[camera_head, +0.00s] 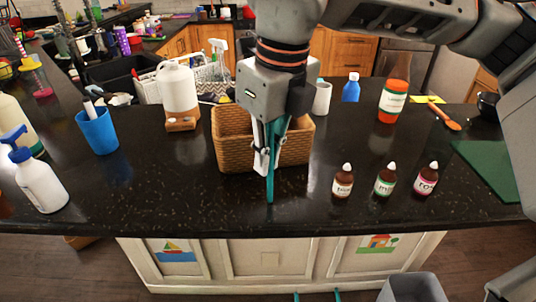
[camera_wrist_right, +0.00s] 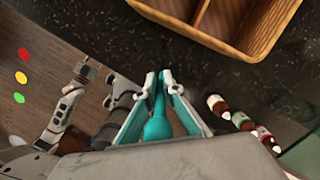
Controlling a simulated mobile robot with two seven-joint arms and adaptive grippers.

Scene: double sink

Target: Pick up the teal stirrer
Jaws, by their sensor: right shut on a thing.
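The teal stirrer (camera_head: 270,186) hangs upright from my right gripper (camera_head: 268,160), its lower end in front of the wicker basket (camera_head: 232,148). My right gripper is shut on it. In the right wrist view the stirrer (camera_wrist_right: 158,126) shows between the two fingers (camera_wrist_right: 166,84), its rounded end towards the camera. I cannot tell whether its lower end touches the counter. Two teal fingertips apart at the bottom edge of the head view look like my left gripper (camera_head: 317,296), open and empty.
Three small brown bottles (camera_head: 384,182) stand right of the gripper. An orange bottle (camera_head: 393,100), a green board (camera_head: 490,165), a blue cup (camera_head: 97,132) and a white spray bottle (camera_head: 40,182) stand around. The front middle of the black counter is clear.

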